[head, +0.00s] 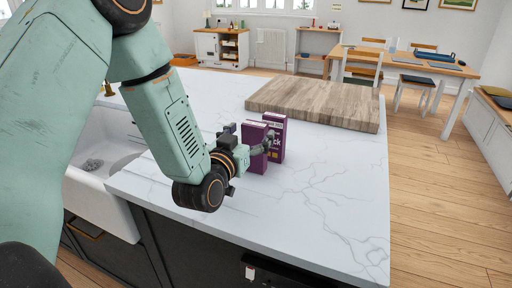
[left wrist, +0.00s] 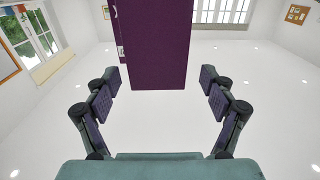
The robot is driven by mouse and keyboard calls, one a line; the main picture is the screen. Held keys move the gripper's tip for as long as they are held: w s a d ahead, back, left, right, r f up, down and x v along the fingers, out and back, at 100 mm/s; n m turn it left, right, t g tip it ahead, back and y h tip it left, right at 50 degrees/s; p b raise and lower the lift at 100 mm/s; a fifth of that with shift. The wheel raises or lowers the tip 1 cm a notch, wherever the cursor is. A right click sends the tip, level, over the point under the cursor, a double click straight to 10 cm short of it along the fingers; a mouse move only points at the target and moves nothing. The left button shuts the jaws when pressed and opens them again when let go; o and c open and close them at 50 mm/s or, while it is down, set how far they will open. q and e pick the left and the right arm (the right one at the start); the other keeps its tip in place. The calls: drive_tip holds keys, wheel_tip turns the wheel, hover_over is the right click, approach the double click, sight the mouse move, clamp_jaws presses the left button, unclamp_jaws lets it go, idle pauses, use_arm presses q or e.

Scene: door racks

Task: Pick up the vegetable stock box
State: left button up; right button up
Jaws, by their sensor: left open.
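Two purple stock boxes stand upright close together on the marble counter in the head view: a nearer one (head: 257,158) and one just behind it to the right (head: 279,139), with part of a label showing "ck". I cannot read which is the vegetable stock. My left gripper (head: 248,138) is open at the nearer box, its fingers near the box's upper part. In the left wrist view, a plain purple box face (left wrist: 157,45) lies between the open fingers of my left gripper (left wrist: 160,78), with a gap on each side. My right gripper is not in view.
A wooden board (head: 318,102) lies on the counter behind the boxes. A white sink (head: 105,180) is at the left. The marble counter (head: 325,190) is clear to the right and in front. A dining table with chairs stands far behind.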

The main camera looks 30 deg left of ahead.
use_arm(q)
drive_tip(key=w, duration=0.2)
drive_tip(key=shift+w+f, duration=0.15)
drive_tip(key=shift+w, duration=0.2)
drive_tip(key=shift+s, duration=0.1)
drive_tip(key=shift+c, duration=1.2)
drive_tip(key=c, duration=0.9)
clamp_jaws()
